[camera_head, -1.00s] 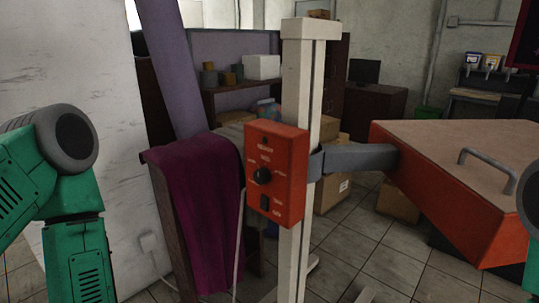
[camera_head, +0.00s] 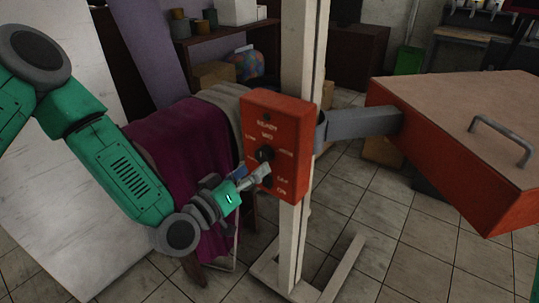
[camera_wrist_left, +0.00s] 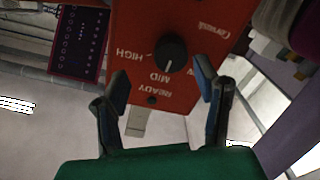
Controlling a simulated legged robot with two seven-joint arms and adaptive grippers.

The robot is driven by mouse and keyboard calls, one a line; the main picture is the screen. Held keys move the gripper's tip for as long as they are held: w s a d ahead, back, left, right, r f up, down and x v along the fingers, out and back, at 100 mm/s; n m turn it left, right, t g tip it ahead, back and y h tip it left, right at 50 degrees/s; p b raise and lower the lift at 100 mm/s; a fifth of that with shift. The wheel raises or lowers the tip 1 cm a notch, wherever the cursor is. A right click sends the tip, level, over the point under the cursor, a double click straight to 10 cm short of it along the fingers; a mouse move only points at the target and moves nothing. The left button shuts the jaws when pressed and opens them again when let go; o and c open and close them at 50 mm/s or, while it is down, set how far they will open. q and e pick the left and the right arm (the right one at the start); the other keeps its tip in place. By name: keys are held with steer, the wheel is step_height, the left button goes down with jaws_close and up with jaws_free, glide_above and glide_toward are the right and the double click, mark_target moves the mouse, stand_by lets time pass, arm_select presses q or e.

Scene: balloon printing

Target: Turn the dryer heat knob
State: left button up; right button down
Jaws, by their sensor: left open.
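The dryer control box (camera_head: 277,112) is a red box on the white post, with a black heat knob (camera_head: 264,153) on its front. In the left wrist view the knob (camera_wrist_left: 170,52) lies ahead, between the line of the two fingers, with the MID and HIGH labels beside it. Its pointer seems to face MID. My left gripper (camera_head: 259,173) is open and empty, just below and in front of the knob. In the left wrist view the gripper (camera_wrist_left: 161,70) has its fingers spread to either side, apart from the knob. My right gripper is out of view.
The white post (camera_head: 292,225) stands on floor feet. A grey bracket (camera_head: 360,124) joins it to the red dryer head (camera_head: 450,145) at the right. A purple cloth (camera_head: 190,150) hangs behind my left arm.

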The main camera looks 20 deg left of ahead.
mark_target(260, 158)
arm_select(q)
steer(key=w, duration=0.1)
steer(key=w+a, duration=0.1)
steer(key=w, duration=0.2)
steer(key=shift+w+a+f, duration=0.2)
steer(key=shift+a, duration=0.1)
steer(key=shift+w+d+r, duration=0.15)
steer(key=shift+w+d, duration=0.05)
steer(key=shift+w, duration=0.15)
steer(key=d, duration=0.3)
steer(key=shift+w, duration=0.4)
steer(key=shift+c, duration=0.5)
steer(key=c, duration=0.6)
steer(key=shift+a, duration=0.3)
steer(key=c, duration=0.3)
steer(key=shift+a, duration=0.65)
steer(key=shift+c, duration=0.7)
steer(key=shift+d, duration=0.25)
steer(key=o, duration=1.1)
steer(key=shift+d, duration=0.15)
steer(key=shift+o, duration=0.2)
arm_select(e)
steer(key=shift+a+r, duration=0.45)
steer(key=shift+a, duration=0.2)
arm_select(q)
steer(key=shift+a, duration=0.2)
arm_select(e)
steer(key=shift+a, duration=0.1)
